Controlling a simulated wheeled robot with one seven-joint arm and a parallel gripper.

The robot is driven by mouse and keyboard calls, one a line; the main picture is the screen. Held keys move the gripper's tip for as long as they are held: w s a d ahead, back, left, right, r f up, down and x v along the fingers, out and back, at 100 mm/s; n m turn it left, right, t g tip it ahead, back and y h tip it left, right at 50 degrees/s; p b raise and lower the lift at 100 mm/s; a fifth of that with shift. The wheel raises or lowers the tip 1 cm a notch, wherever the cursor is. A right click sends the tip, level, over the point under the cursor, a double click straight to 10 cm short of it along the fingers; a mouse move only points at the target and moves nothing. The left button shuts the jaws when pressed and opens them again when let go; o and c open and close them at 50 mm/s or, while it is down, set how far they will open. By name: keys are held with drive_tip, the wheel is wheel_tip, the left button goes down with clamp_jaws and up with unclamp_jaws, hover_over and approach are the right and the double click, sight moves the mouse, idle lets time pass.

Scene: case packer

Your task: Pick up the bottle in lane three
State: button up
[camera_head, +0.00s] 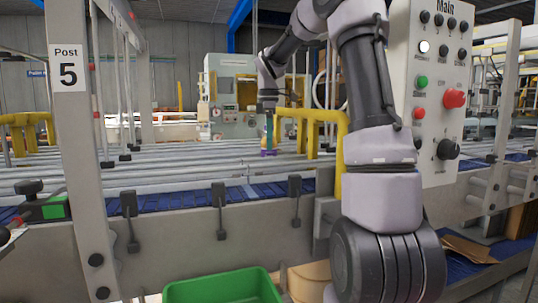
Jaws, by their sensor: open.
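A small bottle (268,151) with a purple lower part stands on the conveyor lanes near the middle of the view. Orange and teal show just above it, too small to make out. My gripper (269,113) points down right above the bottle and is open. The fingertips are small and far off, and I cannot tell whether they reach around the bottle's top. The conveyor lanes (130,176) run across the view between grey rails. I cannot read any lane number.
A grey post (72,130) marked "Post 5" stands at the left. Yellow guard rails (325,116) stand behind the lanes, close right of the bottle. A control panel (428,150) stands at the right. A green bin (222,288) is below in front.

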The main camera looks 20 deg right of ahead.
drive_tip(key=shift+f, duration=0.35)
clamp_jaws()
drive_tip(key=shift+r, duration=0.15)
